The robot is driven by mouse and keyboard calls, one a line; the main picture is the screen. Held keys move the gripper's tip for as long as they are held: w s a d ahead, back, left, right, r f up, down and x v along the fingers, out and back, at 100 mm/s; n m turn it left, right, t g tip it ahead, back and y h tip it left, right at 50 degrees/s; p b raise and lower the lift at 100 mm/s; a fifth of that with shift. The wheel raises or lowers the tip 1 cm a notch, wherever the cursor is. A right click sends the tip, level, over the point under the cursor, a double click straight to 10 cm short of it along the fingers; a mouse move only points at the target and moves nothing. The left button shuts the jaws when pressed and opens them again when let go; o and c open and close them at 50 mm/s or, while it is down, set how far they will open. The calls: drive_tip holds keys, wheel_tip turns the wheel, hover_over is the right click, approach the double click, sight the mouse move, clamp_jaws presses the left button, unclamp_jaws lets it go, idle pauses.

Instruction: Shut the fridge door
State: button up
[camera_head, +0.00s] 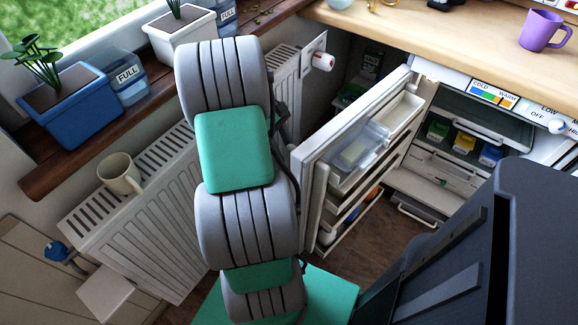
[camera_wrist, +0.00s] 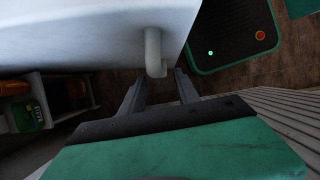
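The fridge door (camera_head: 310,170) stands wide open in the head view, its shelved inner side facing right. The fridge interior (camera_head: 470,125) shows at the right with drawers and colored boxes. In the wrist view, the door's pale outer face (camera_wrist: 75,35) fills the upper left, with a rounded white handle (camera_wrist: 153,50) on it. My gripper (camera_wrist: 159,76) has its two fingers apart, with the handle's end close to the gap between the tips. Whether they touch it is unclear. In the head view the gripper is not clearly seen, and my arm covers part of the door's outer side.
A ribbed radiator (camera_head: 160,230) with a beige mug (camera_head: 120,174) on it stands left of my arm. A windowsill (camera_head: 90,135) holds potted plants. The counter (camera_head: 470,45) above the fridge bears a purple mug (camera_head: 541,30). Bare floor (camera_head: 352,228) shows below the door.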

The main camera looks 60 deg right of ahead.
drive_tip(key=b+x, duration=0.1)
drive_tip(key=x, duration=0.4)
drive_tip(key=shift+f, duration=0.15)
clamp_jaws()
idle(1.2)
